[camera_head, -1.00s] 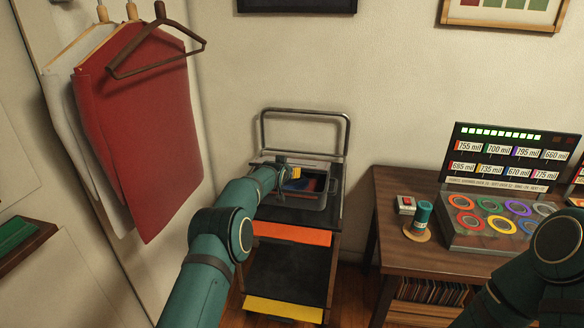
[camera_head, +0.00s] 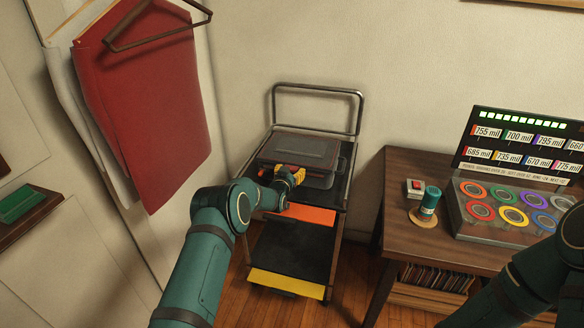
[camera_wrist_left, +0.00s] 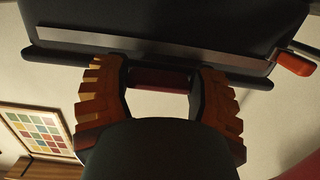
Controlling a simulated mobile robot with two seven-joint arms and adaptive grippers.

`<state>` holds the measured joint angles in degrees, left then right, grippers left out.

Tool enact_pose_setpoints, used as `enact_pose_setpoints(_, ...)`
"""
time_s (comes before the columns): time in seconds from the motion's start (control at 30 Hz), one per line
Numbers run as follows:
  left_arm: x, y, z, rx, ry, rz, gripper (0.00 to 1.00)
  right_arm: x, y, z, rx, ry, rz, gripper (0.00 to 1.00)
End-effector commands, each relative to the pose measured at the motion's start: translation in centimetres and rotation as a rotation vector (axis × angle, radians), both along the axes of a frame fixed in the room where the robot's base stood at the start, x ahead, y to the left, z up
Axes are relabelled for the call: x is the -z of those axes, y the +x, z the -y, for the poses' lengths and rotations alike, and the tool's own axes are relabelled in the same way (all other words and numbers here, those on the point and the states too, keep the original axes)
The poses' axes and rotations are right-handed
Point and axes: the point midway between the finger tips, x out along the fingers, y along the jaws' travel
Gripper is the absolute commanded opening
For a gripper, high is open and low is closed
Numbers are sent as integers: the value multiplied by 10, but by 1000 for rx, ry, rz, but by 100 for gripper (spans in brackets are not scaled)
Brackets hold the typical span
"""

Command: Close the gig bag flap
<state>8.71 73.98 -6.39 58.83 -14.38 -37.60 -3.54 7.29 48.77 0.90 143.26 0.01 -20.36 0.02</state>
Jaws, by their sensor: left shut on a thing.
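The dark grey gig bag (camera_head: 318,182) lies on the top shelf of the cart. Its flap (camera_head: 302,150) lies over the opening and hides the inside. I cannot tell whether it is fully flat. My left gripper (camera_head: 297,174), with orange-yellow fingers, is at the flap's front edge. In the left wrist view, my left gripper (camera_wrist_left: 160,82) has a dark red tab (camera_wrist_left: 160,77) between its fingers, and the dark flap (camera_wrist_left: 170,22) with a metal strip fills the top. The gripper is shut on the tab. My right gripper is out of view; only my right arm shows at the right edge.
The cart has a metal push handle (camera_head: 318,88) behind the bag, and orange and yellow front strips. A wooden table (camera_head: 405,230) with a display case (camera_head: 500,215) and a teal can (camera_head: 429,202) stands at the right. Red cloth (camera_head: 150,110) hangs at the left.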

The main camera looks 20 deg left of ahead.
Motion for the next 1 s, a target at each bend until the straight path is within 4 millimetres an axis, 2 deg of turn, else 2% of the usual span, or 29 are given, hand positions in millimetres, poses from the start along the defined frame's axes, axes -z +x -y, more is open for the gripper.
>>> enact_pose_setpoints(0.37,-2,0,0,1,0,8,19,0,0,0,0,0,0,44)
enact_pose_setpoints(0.4,-2,0,0,1,0,8,72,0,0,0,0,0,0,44)
enact_pose_setpoints(0.47,-2,0,0,1,0,7,93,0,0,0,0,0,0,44)
enact_pose_setpoints(0.5,-2,0,0,1,0,7,96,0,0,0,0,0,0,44)
enact_pose_setpoints(0.83,-1,-1,0,0,0,4,96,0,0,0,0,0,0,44)
enact_pose_setpoints(1.0,-2,-9,0,0,0,4,96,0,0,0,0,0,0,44)
